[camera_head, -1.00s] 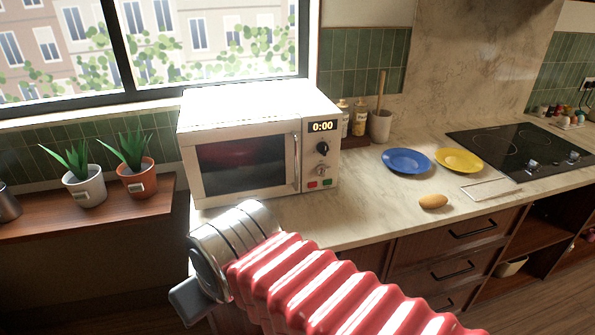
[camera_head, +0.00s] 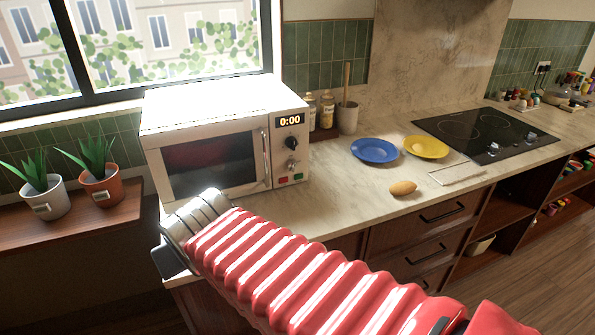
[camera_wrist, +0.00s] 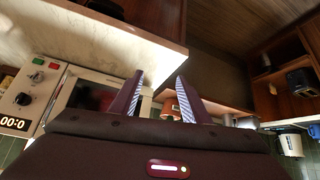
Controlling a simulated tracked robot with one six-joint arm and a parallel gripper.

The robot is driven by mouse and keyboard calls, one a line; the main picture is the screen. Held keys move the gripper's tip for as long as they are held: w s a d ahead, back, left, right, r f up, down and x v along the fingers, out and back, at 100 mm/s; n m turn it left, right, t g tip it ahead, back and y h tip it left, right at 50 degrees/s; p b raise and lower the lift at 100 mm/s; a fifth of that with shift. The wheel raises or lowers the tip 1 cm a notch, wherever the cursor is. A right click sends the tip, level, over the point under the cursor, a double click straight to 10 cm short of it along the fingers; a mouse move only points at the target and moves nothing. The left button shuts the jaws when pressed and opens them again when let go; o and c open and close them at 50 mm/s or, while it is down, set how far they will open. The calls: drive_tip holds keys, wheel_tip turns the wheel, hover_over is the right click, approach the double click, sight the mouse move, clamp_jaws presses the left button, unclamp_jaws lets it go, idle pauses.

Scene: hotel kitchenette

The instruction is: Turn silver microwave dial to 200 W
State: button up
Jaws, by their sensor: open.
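The white microwave (camera_head: 215,165) stands on the counter under the window, with its door closed and its display (camera_head: 290,121) reading 0:00. Below the display are a black dial (camera_head: 291,144) and, under it, the silver dial (camera_head: 291,166). The silver dial's setting is too small to read. In the wrist view the panel appears turned over at the left, with the silver dial (camera_wrist: 37,76) near the buttons. My gripper (camera_wrist: 159,80) is open and empty, its fingers well apart from the dial. In the head view my arm hides the fingertips.
A red button (camera_head: 283,181) and a green button (camera_head: 298,177) lie below the dials. A blue plate (camera_head: 375,151), a yellow plate (camera_head: 426,147) and a bread roll (camera_head: 403,188) lie right of the microwave. Two potted plants stand on the left shelf. The counter (camera_head: 335,205) before the panel is clear.

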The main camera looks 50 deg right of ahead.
drive_tip(key=w+d+f+m+t+h, duration=0.1)
drive_tip(key=w+d+m+t+h, duration=0.25)
drive_tip(key=d, duration=1.15)
drive_tip(key=m+t+h, duration=0.2)
drive_tip(key=m+t, duration=0.3)
drive_tip(key=m, duration=0.2)
approach(293, 165)
drive_tip(key=s, duration=0.1)
drive_tip(key=s+a+f, duration=0.1)
drive_tip(key=s, duration=0.2)
drive_tip(key=shift+s+a+f, duration=0.15)
drive_tip(key=shift+a+f, duration=0.25)
drive_tip(key=shift+s+t, duration=0.25)
drive_tip(key=shift+s, duration=0.3)
drive_tip(key=shift+w, duration=0.15)
drive_tip(key=x, duration=1.3)
drive_tip(key=shift+w+d, duration=0.15)
drive_tip(key=shift+w, duration=0.15)
